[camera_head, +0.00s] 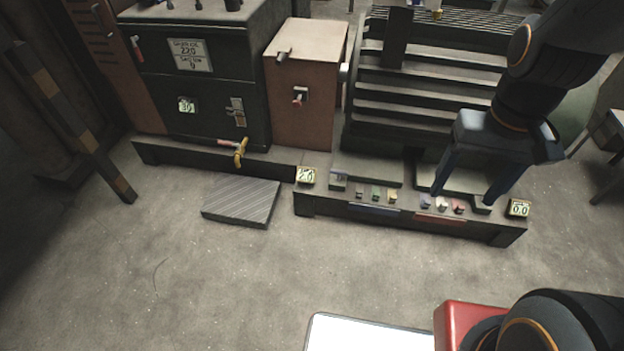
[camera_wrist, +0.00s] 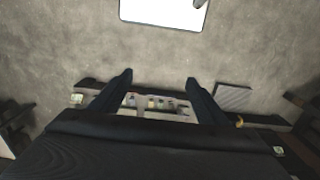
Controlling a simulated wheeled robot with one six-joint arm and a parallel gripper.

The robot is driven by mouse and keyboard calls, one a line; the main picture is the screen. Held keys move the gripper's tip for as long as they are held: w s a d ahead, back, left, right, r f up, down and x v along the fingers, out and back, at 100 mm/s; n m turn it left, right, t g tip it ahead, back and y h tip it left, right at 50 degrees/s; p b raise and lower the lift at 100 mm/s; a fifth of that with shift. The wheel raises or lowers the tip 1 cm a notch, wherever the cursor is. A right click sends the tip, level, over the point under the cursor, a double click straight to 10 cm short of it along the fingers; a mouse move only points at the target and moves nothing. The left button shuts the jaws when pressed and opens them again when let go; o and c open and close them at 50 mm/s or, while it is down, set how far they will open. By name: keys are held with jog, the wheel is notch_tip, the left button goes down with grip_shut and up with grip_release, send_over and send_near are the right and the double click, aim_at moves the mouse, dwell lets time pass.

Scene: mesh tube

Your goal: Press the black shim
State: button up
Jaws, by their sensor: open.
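A row of small coloured blocks sits on a low dark bench (camera_head: 400,221) in the head view. The leftmost block (camera_head: 360,190) looks darkest and may be the black shim, but it is too small to be sure. Beside it are a green block (camera_head: 376,193) and a yellowish one (camera_head: 392,196); blue, white and red blocks are to the right. My gripper (camera_head: 464,198) is open and empty, fingers pointing down over the right part of the bench. In the wrist view my gripper (camera_wrist: 160,79) shows its fingers spread, with the small blocks visible between them.
A sign reading 2.0 (camera_head: 306,176) and one reading 0.0 (camera_head: 519,208) mark the bench ends. A ribbed grey plate (camera_head: 241,201) lies on the floor to the left. A stepped dark machine (camera_head: 430,90) rises behind the bench.

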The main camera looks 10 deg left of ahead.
jog(key=w+f+n+b, duration=0.1)
jog(key=w+f, duration=0.2)
jog(key=w+f+n+t+b, duration=0.1)
jog(key=w+f+b, duration=0.1)
jog(key=w+f, duration=0.1)
jog(key=w+f+n+b, duration=0.1)
jog(key=w+f, duration=0.2)
jog(key=w, duration=0.1)
jog(key=shift+d, duration=0.4)
grip_shut()
jog(key=w+a+f+n+t+b, duration=0.25)
jog(key=w+f+n+b, duration=0.4)
jog(key=w+f, duration=0.95)
jog(key=w+a+f+n+y+b, duration=0.1)
jog(key=w+a+f+n+b, duration=0.1)
jog(key=f, duration=0.7)
jog(key=w+a+f+n+t+y+b, duration=0.1)
jog(key=w+a+f+n+y+b, duration=0.1)
jog(key=f, duration=0.8)
jog(key=w+a+f+n+t+y+b, duration=0.1)
jog(key=w+a+f+n+b, duration=0.1)
jog(key=f, duration=0.8)
jog(key=a+n+b, duration=0.1)
jog(key=a+b, duration=0.1)
jog(key=b, duration=0.1)
jog(key=shift+a+y+b, duration=0.2)
jog(key=shift+y+b, duration=0.1)
jog(key=shift+b, duration=0.05)
